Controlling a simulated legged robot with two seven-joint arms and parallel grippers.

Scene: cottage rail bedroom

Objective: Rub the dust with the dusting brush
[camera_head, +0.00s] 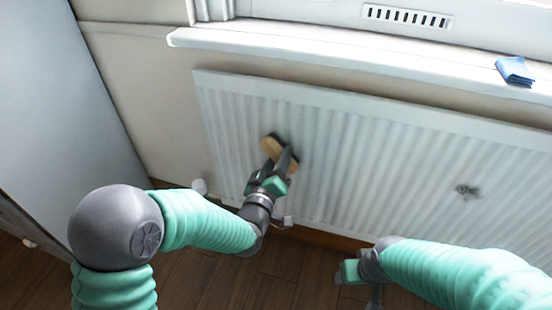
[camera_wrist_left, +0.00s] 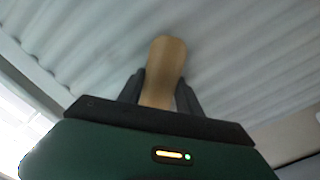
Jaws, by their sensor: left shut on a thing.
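My left gripper (camera_head: 279,168) is shut on the wooden dusting brush (camera_head: 272,146), in front of the left part of the white radiator (camera_head: 330,130). In the left wrist view the brush's tan handle (camera_wrist_left: 165,70) stands between the two dark fingers, pointing at the ribbed radiator face. I cannot tell whether the brush touches the radiator. A grey dust patch (camera_head: 467,190) is on the radiator's right part, well to the right of the brush. My right gripper (camera_head: 358,285) is low in the middle, in front of the radiator's lower edge; its fingers are mostly hidden or cut off.
A white window sill (camera_head: 350,58) juts out above the radiator, with a folded blue cloth (camera_head: 514,71) on its right end. A tall grey panel (camera_head: 60,90) stands at the left. Dark wooden floor (camera_head: 280,275) lies below.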

